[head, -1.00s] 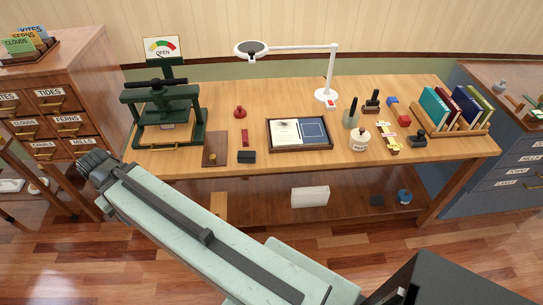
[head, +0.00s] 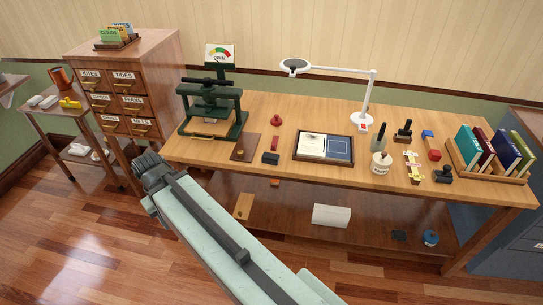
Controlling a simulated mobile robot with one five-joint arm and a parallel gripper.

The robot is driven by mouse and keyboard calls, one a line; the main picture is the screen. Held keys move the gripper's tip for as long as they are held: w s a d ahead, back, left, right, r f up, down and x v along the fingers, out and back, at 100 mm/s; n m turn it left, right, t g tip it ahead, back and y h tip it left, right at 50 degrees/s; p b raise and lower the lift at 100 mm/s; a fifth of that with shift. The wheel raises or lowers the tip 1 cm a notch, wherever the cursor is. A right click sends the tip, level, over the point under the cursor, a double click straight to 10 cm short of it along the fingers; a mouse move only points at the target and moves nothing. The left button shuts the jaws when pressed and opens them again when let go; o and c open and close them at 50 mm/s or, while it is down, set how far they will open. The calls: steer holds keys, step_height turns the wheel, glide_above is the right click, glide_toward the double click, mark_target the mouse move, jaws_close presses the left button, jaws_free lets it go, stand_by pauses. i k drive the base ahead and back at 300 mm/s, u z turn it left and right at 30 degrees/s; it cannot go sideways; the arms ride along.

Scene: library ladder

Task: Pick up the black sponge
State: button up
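A small black block (head: 271,158), which looks like the black sponge, lies on the wooden table (head: 225,172) near its front edge. It sits just right of a brown board (head: 244,148) and below a small red block. A flat dark square (head: 398,235) lies on the lower shelf; I cannot tell what it is. My gripper (head: 150,168) is at the end of my pale green arm, left of the table's front left corner in the picture and apart from the black block. Its fingers are too small and dark to tell whether they are open.
A green press (head: 210,108) stands at the table's left. A framed tray (head: 323,147), a white lamp (head: 362,119), a jar (head: 381,163), several stamps and a book rack (head: 488,172) fill the rest. A drawer cabinet (head: 126,80) and a cart (head: 70,112) stand left. The floor in front is clear.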

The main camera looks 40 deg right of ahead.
mark_target(269, 158)
steer(key=i, duration=0.9)
steer(key=z, duration=0.25)
steer(key=k, duration=0.7)
steer(key=u, duration=0.25)
steer(key=i, duration=0.7)
steer(key=z, duration=0.05)
